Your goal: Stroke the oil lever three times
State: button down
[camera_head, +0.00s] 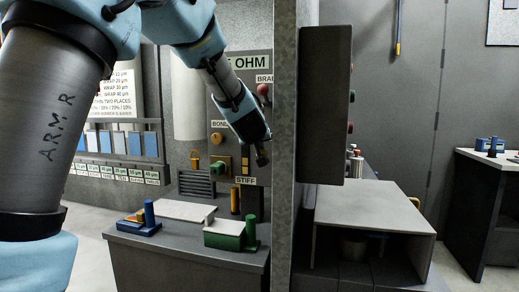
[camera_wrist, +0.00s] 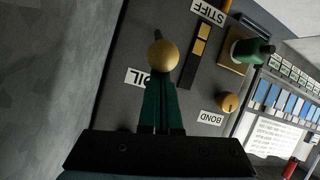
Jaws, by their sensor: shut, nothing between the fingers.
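The oil lever's yellow ball knob (camera_wrist: 163,55) is in the wrist view, just beyond my fingertips, with a dark stalk partly showing behind it. The OIL label (camera_wrist: 137,78) is on the grey panel beside it, partly covered by my fingers. My gripper (camera_wrist: 162,80) is shut with nothing between its fingers. Its tips are close to the ball; I cannot tell whether they touch. In the head view my gripper (camera_head: 262,158) is in front of the panel, above the STIFF label (camera_head: 245,181), and the lever is not clearly visible there.
A red knob (camera_head: 264,90) is above my gripper under another label. A yellow knob (camera_wrist: 230,102) and a green button (camera_wrist: 250,50) are on the same panel. A grey pillar (camera_head: 285,150) stands close to the right. A bench with a green block (camera_head: 224,238) is below.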

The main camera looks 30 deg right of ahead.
jog(key=shift+f, duration=0.2)
jog(key=shift+s+a+f+t+b, duration=0.15)
jog(key=shift+t+b, duration=0.15)
jog(key=shift+b, duration=0.85)
jog(key=shift+f+h+b, duration=0.1)
jog(key=shift+h+b, duration=0.2)
jog(key=shift+b, duration=0.05)
jog(key=b, duration=0.3)
jog(key=f+b, duration=0.1)
jog(key=b, duration=0.2)
jog(key=shift+s+a+f+t+h, duration=0.2)
jog(key=shift+a+f+t+h, duration=0.1)
jog(key=shift+t, duration=0.1)
jog(key=f+t+h+b, duration=0.1)
jog(key=b, duration=0.6)
jog(key=s+f+t+h+b, duration=0.1)
jog(key=f+b, duration=0.1)
jog(key=b, duration=0.5)
jog(key=a+f+t+h+b, duration=0.1)
jog(key=t+b, duration=0.1)
jog(key=b, duration=0.6)
jog(key=shift+s+f+n, duration=0.2)
jog(key=shift+f+n, duration=0.15)
jog(key=shift+n, duration=0.05)
jog(key=shift+f+b, duration=0.25)
jog(key=shift+b, duration=0.15)
jog(key=shift+r, duration=0.1)
